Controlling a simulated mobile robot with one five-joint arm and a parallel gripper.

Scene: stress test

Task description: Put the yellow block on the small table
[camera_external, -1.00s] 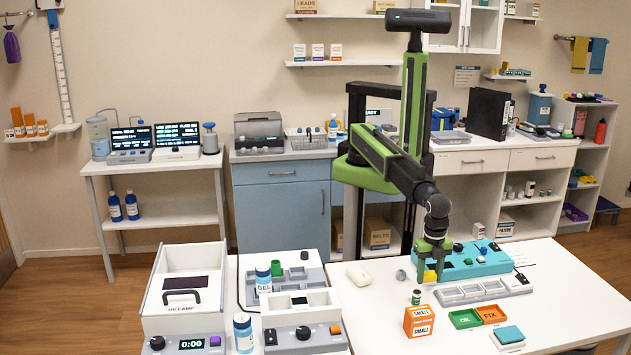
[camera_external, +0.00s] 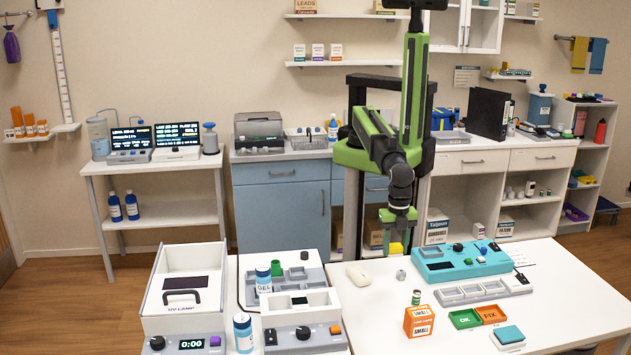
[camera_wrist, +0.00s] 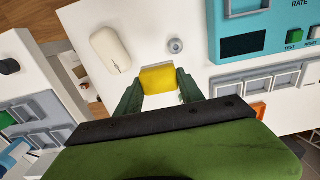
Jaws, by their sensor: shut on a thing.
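The yellow block (camera_external: 396,248) is held between the fingertips of my gripper (camera_external: 397,224), near the back edge of the front white table. In the wrist view, the yellow block (camera_wrist: 158,77) sits between the two dark green fingers of my gripper (camera_wrist: 158,84). It appears raised off the table top; its exact height is hard to tell. A narrow white table (camera_external: 150,165) with two screens stands by the back wall at left. I cannot tell whether that is the small table.
A teal device (camera_external: 465,262), a grey compartment tray (camera_external: 478,293) and an orange box (camera_external: 419,321) stand nearby. A blue cabinet (camera_external: 283,200) stands behind.

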